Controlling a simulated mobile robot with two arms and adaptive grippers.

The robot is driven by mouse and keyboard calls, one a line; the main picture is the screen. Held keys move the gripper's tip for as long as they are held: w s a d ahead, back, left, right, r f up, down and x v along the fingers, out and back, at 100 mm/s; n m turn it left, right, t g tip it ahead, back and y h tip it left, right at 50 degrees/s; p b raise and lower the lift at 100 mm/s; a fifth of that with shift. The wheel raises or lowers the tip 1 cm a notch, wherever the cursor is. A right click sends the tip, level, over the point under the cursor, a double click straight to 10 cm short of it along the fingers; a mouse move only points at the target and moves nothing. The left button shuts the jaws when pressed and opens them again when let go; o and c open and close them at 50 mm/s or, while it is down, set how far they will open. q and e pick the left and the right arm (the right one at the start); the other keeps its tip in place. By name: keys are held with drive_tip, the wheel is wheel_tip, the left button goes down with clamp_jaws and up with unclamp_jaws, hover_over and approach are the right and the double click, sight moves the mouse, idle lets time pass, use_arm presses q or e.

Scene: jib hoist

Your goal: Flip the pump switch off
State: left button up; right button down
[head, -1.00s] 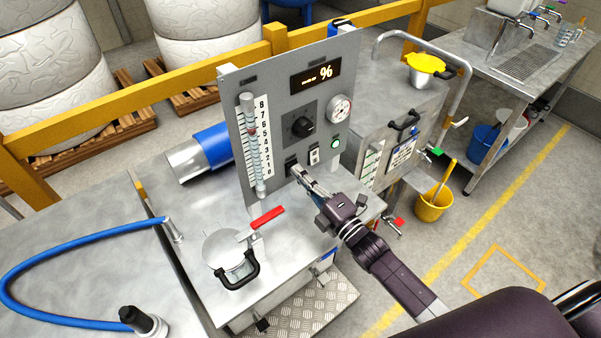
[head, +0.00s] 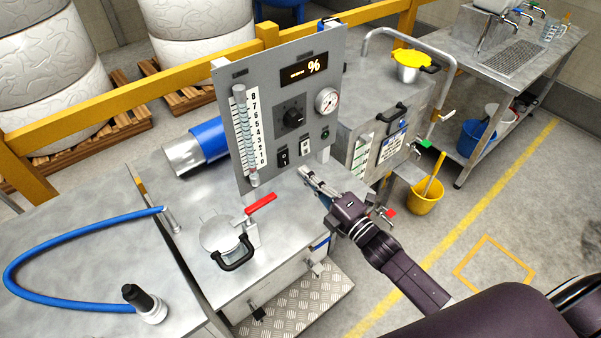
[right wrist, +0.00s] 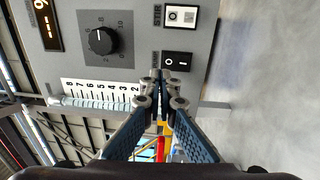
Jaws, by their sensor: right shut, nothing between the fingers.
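The grey control panel (head: 262,120) stands upright on the steel bench. Low on it is a black rocker switch (head: 284,158), marked O and I in the right wrist view (right wrist: 178,62), with a label partly hidden by my fingers. A white rocker switch (head: 306,146) is to its right. A small green lamp (head: 325,133) beyond it looks dark. My right gripper (head: 304,172) is shut and empty, in front of the panel just below the switches. Its fingertips (right wrist: 160,78) appear beside the black switch in the wrist view; contact is unclear. My left gripper is out of view.
A flow tube (head: 246,135), a black knob (head: 293,118) and a gauge (head: 327,101) are on the panel. A lidded pot (head: 220,235) and a red-handled lever (head: 261,203) are on the bench near my right gripper. A blue hose (head: 60,245) lies at left.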

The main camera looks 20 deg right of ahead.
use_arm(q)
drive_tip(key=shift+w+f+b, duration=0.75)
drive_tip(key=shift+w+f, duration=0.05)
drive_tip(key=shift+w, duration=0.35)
use_arm(e)
drive_tip(key=v, duration=0.7)
drive_tip(key=shift+r, duration=0.55)
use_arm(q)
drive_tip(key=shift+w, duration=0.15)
use_arm(e)
drive_tip(key=shift+w+d, duration=0.1)
